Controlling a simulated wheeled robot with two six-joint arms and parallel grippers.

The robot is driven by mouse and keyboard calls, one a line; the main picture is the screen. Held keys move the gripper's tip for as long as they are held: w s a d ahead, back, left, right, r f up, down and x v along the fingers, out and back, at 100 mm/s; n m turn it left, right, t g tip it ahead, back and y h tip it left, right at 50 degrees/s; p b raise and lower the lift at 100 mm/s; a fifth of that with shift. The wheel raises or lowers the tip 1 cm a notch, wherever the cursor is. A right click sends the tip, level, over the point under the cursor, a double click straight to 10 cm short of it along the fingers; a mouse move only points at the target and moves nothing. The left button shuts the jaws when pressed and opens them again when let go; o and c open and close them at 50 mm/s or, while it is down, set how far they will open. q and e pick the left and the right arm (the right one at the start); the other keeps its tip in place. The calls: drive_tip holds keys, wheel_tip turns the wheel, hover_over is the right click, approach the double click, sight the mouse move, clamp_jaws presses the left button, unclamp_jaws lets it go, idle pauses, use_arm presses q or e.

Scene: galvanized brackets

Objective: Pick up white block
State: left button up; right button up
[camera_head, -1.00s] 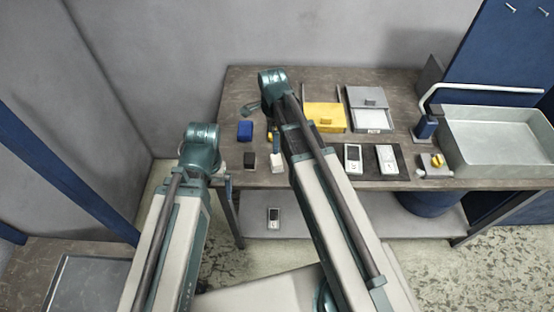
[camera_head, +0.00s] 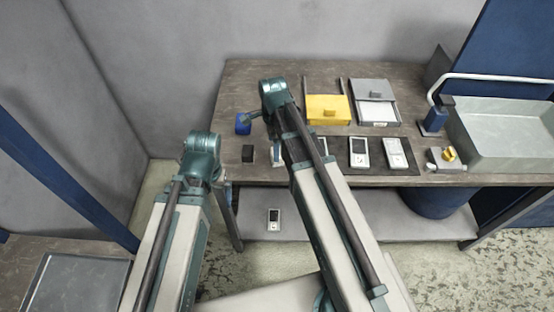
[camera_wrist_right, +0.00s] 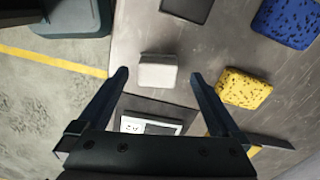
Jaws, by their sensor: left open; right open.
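The white block (camera_wrist_right: 158,71) lies on the worktop between the open fingers of my right gripper (camera_wrist_right: 159,75) in the right wrist view, and the gripper is empty. I cannot tell how high the fingertips are above the worktop. In the head view the white block (camera_head: 277,157) shows only partly beside my right arm, which hides much of that area. My left gripper (camera_head: 225,178) is open at the worktop's front left edge, mostly hidden behind its own wrist.
A dark block (camera_head: 248,153) and blue sponge (camera_head: 243,126) lie left of the white block. A yellow sponge (camera_wrist_right: 243,88) and a device with a screen (camera_wrist_right: 150,126) are close to the right fingers. A yellow box (camera_head: 328,110) and a metal basin (camera_head: 505,135) stand further right.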

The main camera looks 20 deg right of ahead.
drive_tip(key=shift+s+d+f+b, duration=0.1)
drive_tip(key=shift+d+f+b, duration=0.05)
drive_tip(key=shift+f+b, duration=0.75)
drive_tip(key=shift+d+f+b, duration=0.2)
drive_tip(key=shift+f+b, duration=0.65)
drive_tip(key=shift+s+d+f+b, duration=0.1)
drive_tip(key=shift+d+f+b, duration=0.05)
drive_tip(key=shift+f+b, duration=0.75)
drive_tip(key=shift+r, duration=0.1)
drive_tip(key=c, duration=1.5)
drive_tip(key=shift+o, duration=0.2)
wheel_tip(320, 180, up, 10)
drive_tip(key=p, duration=1)
drive_tip(key=shift+r, duration=0.1)
drive_tip(key=o, duration=0.9)
drive_tip(key=c, duration=0.6)
